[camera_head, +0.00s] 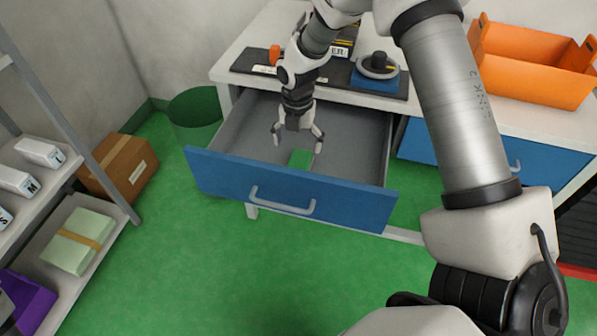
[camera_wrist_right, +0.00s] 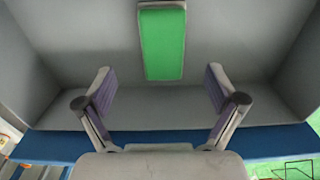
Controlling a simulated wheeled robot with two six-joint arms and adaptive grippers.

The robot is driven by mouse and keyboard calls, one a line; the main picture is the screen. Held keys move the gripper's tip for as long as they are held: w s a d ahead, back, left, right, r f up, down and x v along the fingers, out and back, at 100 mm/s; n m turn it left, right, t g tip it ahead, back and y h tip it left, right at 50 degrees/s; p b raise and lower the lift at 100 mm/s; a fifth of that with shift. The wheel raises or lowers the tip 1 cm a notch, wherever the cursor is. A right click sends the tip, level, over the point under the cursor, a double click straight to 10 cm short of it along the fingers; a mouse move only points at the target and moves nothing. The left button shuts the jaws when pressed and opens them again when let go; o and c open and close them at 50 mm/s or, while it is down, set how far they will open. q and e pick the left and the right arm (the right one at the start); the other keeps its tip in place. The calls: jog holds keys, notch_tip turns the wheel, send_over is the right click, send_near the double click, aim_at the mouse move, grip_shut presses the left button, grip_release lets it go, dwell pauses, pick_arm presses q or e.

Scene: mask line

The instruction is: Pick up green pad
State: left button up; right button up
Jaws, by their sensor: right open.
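The green pad (camera_head: 300,158) lies in the open grey drawer with the blue front (camera_head: 290,190). In the right wrist view the green pad (camera_wrist_right: 162,44) is a long rectangle with a pale top edge, lying on the drawer floor (camera_wrist_right: 225,58). My right gripper (camera_head: 297,143) points down into the drawer. It is open and empty, with its fingers spread; in the right wrist view the fingertips (camera_wrist_right: 158,77) lie either side of the pad's near end. I cannot tell the exact height above the pad. My left gripper does not show.
The white table (camera_head: 240,62) above the drawer holds a dark tray, an orange bin (camera_head: 530,62) and a blue block with a round grey part (camera_head: 375,72). A green waste bin (camera_head: 195,108), a cardboard box (camera_head: 120,166) and a shelf (camera_head: 88,208) stand left.

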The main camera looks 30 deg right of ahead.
aim_at(299, 162)
jog(key=f, duration=0.7)
jog(key=shift+s+f+b, duration=0.15)
jog(key=shift+s+b, duration=0.05)
jog(key=shift+b, duration=0.1)
jog(key=shift+s, duration=0.1)
jog(key=c, duration=1.3)
